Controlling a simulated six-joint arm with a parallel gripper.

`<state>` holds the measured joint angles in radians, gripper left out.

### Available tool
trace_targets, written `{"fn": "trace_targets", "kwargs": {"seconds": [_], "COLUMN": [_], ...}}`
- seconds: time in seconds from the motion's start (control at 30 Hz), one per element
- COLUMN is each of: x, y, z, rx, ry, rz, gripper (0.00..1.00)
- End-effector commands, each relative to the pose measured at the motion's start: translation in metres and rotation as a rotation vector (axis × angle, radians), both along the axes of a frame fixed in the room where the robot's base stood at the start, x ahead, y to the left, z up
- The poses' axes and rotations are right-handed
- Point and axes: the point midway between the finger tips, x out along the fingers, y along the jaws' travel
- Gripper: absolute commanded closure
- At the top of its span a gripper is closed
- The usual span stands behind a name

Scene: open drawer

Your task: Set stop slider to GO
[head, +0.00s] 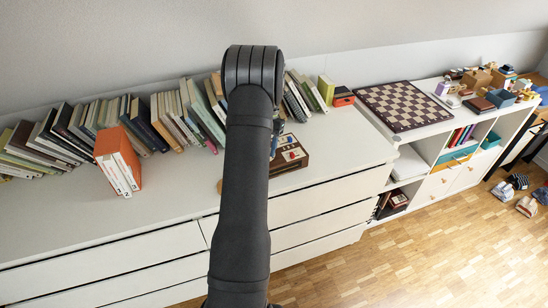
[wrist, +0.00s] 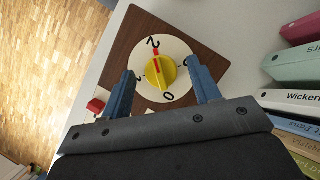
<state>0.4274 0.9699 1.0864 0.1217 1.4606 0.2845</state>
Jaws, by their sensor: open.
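A brown control panel (head: 290,161) lies on the white dresser, partly hidden behind my arm in the head view. It carries white plates with small red parts (head: 291,154); no STOP or GO lettering is readable. In the wrist view the panel (wrist: 124,38) shows a yellow knob (wrist: 160,72) with a red pointer on a white numbered dial, the pointer near the 2. A red block (wrist: 97,105) on a pale plate sits left of my gripper, partly hidden; I cannot tell if it is the stop slider. My gripper (wrist: 161,66) is open, its blue fingers on either side of the knob; contact is unclear.
A row of leaning books (head: 180,118) stands behind along the wall, and book spines (wrist: 295,98) lie close right of my gripper. An orange box file (head: 120,158) stands left. A chessboard (head: 405,104) lies on the right shelf. The dresser top (head: 345,140) right of the panel is clear.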

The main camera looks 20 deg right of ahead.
Motion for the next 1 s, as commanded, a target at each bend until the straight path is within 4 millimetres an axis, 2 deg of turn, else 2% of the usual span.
{"fn": "trace_targets", "kwargs": {"seconds": [0.33,0.37,0.47,0.57,0.67,0.9,1.0], "x": [0.0,0.0,0.0,-0.002,-0.006,-0.031,-0.041], "y": [0.0,0.0,-0.001,-0.008,-0.021,-0.063,-0.075], "z": [0.0,0.0,0.003,0.014,0.038,0.122,0.148], "rx": [0.0,0.0,0.0,-0.002,-0.01,-0.072,-0.101], "ry": [0.0,0.0,-0.007,-0.039,-0.104,-0.299,-0.345], "rz": [0.0,0.0,0.009,0.049,0.144,0.529,0.665], "gripper": [0.44,0.46,0.65,0.67,0.67,0.67,0.67]}}
